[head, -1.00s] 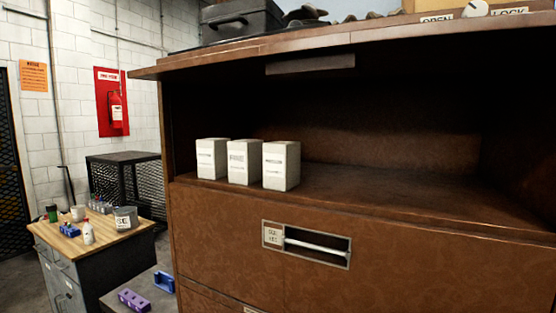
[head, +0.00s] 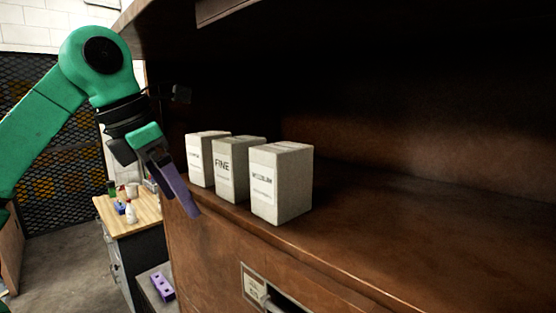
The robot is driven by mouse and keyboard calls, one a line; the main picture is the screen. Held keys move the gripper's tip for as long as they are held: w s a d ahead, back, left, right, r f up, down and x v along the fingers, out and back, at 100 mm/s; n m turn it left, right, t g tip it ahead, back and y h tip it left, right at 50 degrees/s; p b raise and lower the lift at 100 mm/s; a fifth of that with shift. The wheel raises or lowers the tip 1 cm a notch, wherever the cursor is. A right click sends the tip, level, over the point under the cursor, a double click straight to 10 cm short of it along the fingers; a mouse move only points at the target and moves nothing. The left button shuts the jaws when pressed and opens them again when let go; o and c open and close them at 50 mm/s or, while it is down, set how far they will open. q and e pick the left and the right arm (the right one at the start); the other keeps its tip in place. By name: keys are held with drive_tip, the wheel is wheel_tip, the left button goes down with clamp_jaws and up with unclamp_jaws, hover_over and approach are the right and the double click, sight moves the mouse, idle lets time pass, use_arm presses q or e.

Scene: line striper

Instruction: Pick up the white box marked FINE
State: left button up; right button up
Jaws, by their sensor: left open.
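Three white boxes stand upright in a row on the open cabinet shelf. The middle one is the white box marked FINE (head: 228,172); its label faces me. To its right is the box marked MEDIUM (head: 280,185), nearer to me. To its left is a third box (head: 200,158), whose label I cannot read clearly. The MEDIUM box hides part of the FINE box's side. My left gripper (head: 188,152), on a green arm with a purple finger, is open and empty at the shelf's left end, left of the boxes. My right gripper is out of view.
The brown cabinet (head: 215,255) has an upper panel above the shelf opening and a drawer handle (head: 268,296) below. The shelf right of the boxes is clear. A wooden-topped workbench (head: 146,212) with small items and a purple block (head: 162,286) are at lower left.

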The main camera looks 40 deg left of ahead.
sight(224, 178)
use_arm(q)
drive_tip(key=w+p, duration=0.2)
drive_tip(key=w, duration=0.1)
drive_tip(key=w+p, duration=0.3)
drive_tip(key=w+r+p, duration=0.1)
drive_tip(key=w+p, duration=0.1)
drive_tip(key=w, duration=0.1)
drive_tip(key=shift+d+p, duration=0.25)
drive_tip(key=shift+p, duration=0.05)
drive_tip(key=shift+w+f+p, duration=0.3)
drive_tip(key=shift+w+f, duration=0.4)
drive_tip(key=shift+f, duration=0.15)
drive_tip(key=shift+s+a+f, duration=0.1)
drive_tip(key=shift+a+f, duration=0.05)
drive_tip(key=shift+f, duration=0.1)
drive_tip(key=c, duration=1.2)
drive_tip(key=shift+c, duration=0.6)
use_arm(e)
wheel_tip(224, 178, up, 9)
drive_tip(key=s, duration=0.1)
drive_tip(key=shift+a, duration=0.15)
use_arm(q)
drive_tip(key=shift+r, duration=0.1)
